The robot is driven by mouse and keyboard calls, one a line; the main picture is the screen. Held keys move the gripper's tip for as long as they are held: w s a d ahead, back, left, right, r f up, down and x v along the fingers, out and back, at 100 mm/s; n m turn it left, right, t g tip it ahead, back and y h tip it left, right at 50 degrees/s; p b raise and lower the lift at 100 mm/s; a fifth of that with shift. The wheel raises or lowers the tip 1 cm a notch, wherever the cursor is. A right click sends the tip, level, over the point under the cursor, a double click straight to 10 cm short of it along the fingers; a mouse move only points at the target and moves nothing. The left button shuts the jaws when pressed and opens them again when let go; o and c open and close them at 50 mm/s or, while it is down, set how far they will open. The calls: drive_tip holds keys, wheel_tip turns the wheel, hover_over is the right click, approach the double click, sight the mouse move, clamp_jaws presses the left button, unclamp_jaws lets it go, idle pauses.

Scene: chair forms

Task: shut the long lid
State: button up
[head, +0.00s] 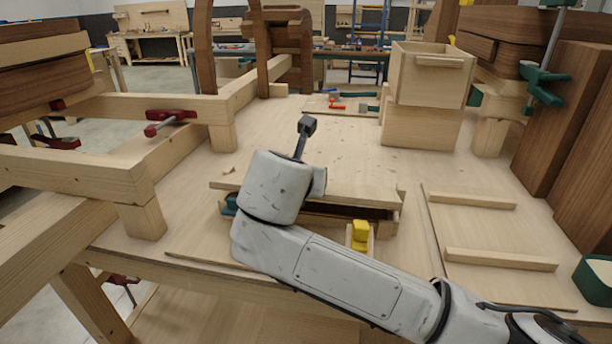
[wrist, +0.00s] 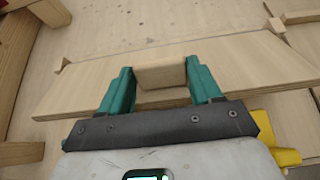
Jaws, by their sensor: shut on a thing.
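The long lid (wrist: 230,65) is a pale wooden plank with a small wooden grip block (wrist: 160,73) on it. My gripper (wrist: 160,80) has its two green fingers shut on either side of this block. In the head view the lid (head: 350,189) lies over a low long box (head: 385,222), partly behind my white arm. A dark opening (head: 340,212) shows below the lid's front edge. In that view my arm hides the grip block and most of the gripper. I cannot tell how the lid's far edge rests.
A yellow block-like piece (head: 360,232) stands at the box's front right, and yellow also shows in the wrist view (wrist: 285,150). A wooden box (head: 425,85) stands behind. A panel with two battens (head: 495,235) lies right.

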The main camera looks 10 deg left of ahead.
drive_tip(key=shift+s+a+f+t+b, duration=0.1)
drive_tip(key=shift+s+f+t+b, duration=0.35)
drive_tip(key=shift+f, duration=0.35)
drive_tip(key=shift+s+d+f+t+b, duration=0.1)
drive_tip(key=shift+s+f+t+b, duration=0.25)
drive_tip(key=shift+f, duration=0.4)
drive_tip(key=shift+s+a+f+t+b, duration=0.1)
drive_tip(key=shift+s+f+t+b, duration=0.35)
drive_tip(key=shift+f, duration=0.35)
drive_tip(key=shift+w+f, duration=0.1)
drive_tip(key=o, duration=1.5)
drive_tip(key=shift+r, duration=0.2)
drive_tip(key=v, duration=1)
drive_tip(key=shift+s, duration=0.35)
